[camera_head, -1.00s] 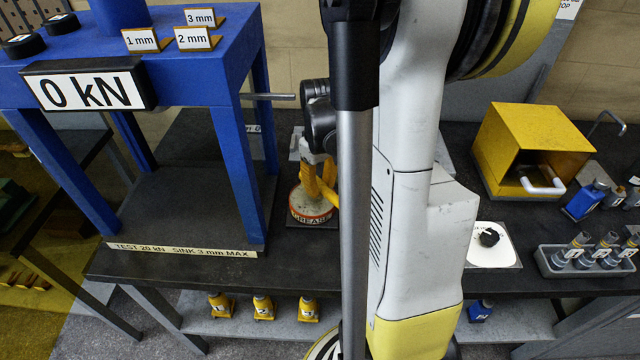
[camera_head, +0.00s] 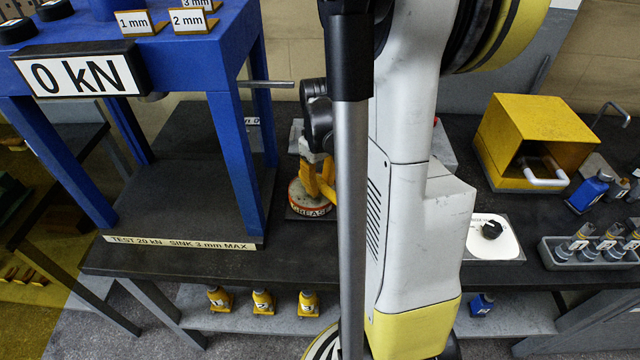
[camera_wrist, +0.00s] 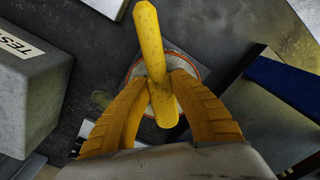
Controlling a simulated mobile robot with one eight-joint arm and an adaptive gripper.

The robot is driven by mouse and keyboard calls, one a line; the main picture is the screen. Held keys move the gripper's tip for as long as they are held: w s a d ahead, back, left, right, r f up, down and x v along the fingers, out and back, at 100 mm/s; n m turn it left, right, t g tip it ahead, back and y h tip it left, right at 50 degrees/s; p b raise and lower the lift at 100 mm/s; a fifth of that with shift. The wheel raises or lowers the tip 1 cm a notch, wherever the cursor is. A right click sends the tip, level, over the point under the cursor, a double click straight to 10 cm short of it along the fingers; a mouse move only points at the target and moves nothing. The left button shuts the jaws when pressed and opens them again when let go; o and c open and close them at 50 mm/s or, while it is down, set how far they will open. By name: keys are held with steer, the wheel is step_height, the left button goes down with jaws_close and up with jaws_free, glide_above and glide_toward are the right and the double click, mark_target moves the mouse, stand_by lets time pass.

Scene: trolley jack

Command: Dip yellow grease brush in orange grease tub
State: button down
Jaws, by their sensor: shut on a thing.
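The grease tub (camera_head: 304,211) stands on the bench to the right of the blue press, with an orange rim and a label reading "GREASE". It also shows in the wrist view as an orange and pale rim (camera_wrist: 204,73) behind the brush. My gripper (camera_wrist: 160,90) is shut on the yellow grease brush (camera_wrist: 149,38), gripping its handle between both fingers. In the head view my gripper (camera_head: 318,180) is just above the tub and partly hidden by my arm. The brush's lower end is hidden, so I cannot tell if it touches the grease.
The blue press (camera_head: 236,165) with a "0 kN" display stands close on the left. Numbered yellow bottles (camera_head: 262,302) stand on the lower shelf.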

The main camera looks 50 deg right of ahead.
mark_target(320, 183)
steer(key=shift+f+b, duration=0.5)
stand_by(1.3)
steer(key=shift+r, duration=0.1)
steer(key=shift+r+p, duration=2.65)
steer(key=shift+r, duration=0.75)
